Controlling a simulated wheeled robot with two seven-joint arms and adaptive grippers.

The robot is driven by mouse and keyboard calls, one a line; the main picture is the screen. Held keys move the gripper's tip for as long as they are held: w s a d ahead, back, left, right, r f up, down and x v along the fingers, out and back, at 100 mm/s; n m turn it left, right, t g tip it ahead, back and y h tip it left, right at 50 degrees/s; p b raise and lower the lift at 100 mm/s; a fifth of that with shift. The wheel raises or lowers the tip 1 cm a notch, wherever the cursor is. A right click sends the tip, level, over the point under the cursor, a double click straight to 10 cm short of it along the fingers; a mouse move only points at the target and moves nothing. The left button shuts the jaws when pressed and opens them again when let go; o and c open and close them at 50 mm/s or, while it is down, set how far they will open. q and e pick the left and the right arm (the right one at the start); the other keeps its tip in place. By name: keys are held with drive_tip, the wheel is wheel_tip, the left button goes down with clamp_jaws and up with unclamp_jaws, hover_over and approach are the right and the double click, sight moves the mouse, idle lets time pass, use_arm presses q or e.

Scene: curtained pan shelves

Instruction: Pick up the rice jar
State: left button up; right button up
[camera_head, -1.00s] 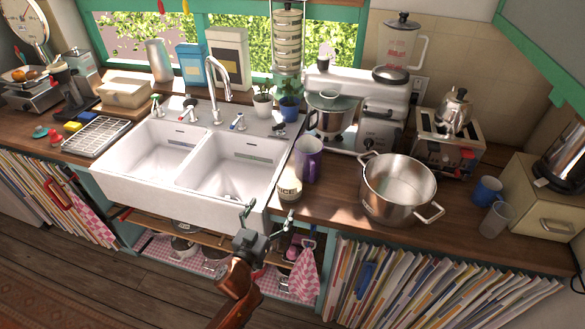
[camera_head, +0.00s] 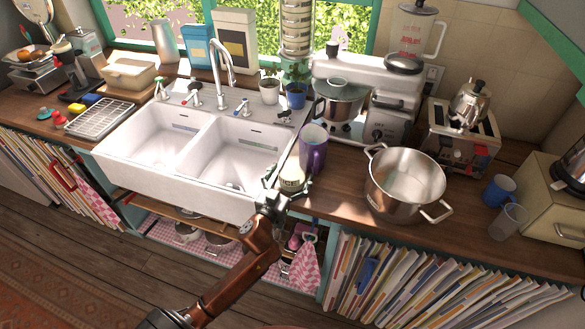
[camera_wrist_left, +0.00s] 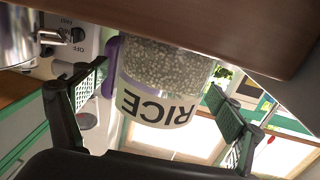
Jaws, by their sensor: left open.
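The rice jar (camera_head: 291,177) stands upright on the wooden counter (camera_head: 335,205) near its front edge, just right of the sink. My left gripper (camera_head: 287,183) is open at the front of the jar, with a finger toward each side. In the left wrist view the jar (camera_wrist_left: 157,108) appears upside down, with a white RICE label and clear glass showing grains. It lies between the two open fingers there, and I see no clear contact. My right gripper is not in view.
A large steel pot (camera_head: 403,183) is to the right, and the white double sink (camera_head: 235,160) is to the left. A pink checked cloth (camera_head: 305,265) hangs below the counter edge.

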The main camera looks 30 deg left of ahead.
use_arm(q)
drive_tip(key=c, duration=1.8)
drive_tip(key=shift+w+r, duration=0.1)
drive_tip(key=shift+r, duration=0.05)
drive_tip(key=shift+c, duration=0.3)
